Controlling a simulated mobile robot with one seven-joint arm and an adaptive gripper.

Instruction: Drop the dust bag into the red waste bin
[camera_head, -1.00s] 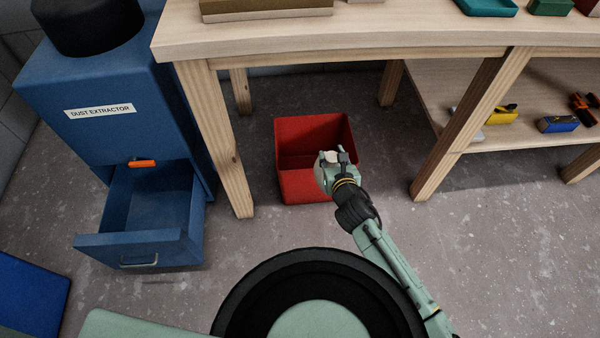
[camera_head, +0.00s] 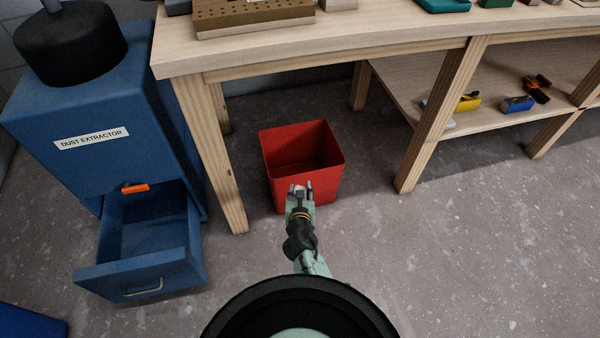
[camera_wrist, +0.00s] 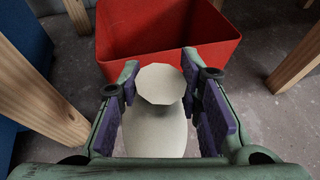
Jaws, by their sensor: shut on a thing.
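The dust bag (camera_wrist: 155,125) is a pale cream sack with a flared, tied-looking top, held between the purple pads of my gripper (camera_wrist: 160,95) in the wrist view. In the head view my gripper (camera_head: 301,190) is at the front rim of the red waste bin (camera_head: 285,152), and only a small pale bit of the bag shows. The bin stands upright on the floor and its visible inside looks empty. In the wrist view the bin (camera_wrist: 165,38) lies just ahead of the bag, whose lower part is cut off by my gripper.
A wooden workbench (camera_head: 330,53) stands over and behind the bin, with legs on either side (camera_head: 212,150). A blue dust extractor (camera_head: 85,120) with its drawer (camera_head: 140,265) pulled out stands at left. The floor right of the bin is clear.

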